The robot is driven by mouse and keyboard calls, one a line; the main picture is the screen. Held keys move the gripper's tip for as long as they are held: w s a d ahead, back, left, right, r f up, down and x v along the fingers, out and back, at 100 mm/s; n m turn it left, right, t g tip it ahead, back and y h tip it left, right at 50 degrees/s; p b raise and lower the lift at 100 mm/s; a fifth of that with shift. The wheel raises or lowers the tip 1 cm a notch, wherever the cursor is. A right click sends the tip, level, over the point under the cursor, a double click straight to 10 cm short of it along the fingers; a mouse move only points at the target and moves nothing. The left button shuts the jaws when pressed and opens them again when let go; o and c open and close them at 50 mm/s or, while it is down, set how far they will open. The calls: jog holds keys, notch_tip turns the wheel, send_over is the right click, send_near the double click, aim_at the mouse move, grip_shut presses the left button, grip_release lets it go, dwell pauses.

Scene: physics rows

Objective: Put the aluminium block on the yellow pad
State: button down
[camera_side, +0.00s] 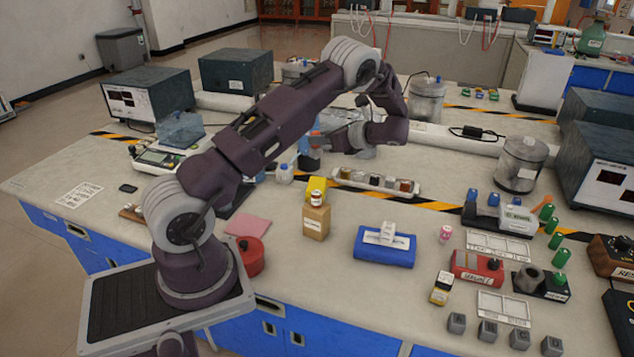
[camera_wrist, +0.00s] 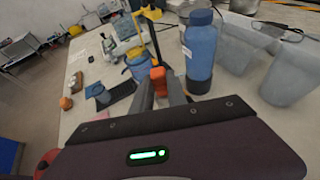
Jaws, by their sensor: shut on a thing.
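My gripper (camera_side: 322,139) is over the middle back of the bench in the side view. In the wrist view my gripper (camera_wrist: 160,88) is shut on a small orange-red thing (camera_wrist: 158,77), with a finger on each side of it. I cannot tell what this thing is part of. I cannot make out a flat yellow pad. A yellow object (camera_side: 316,187) shows behind a cardboard box.
A blue bottle (camera_wrist: 200,52) stands close to the right of my fingers, with clear containers (camera_wrist: 290,72) beyond it. The cardboard box (camera_side: 316,221), a blue case (camera_side: 384,249) and a pink pad (camera_side: 248,226) lie nearer. Bare bench shows around the blue case.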

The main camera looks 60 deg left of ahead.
notch_tip(320, 180, down, 9)
jog(key=shift+f, duration=0.15)
jog(key=c, duration=1.3)
grip_release()
jog(key=shift+f, duration=0.1)
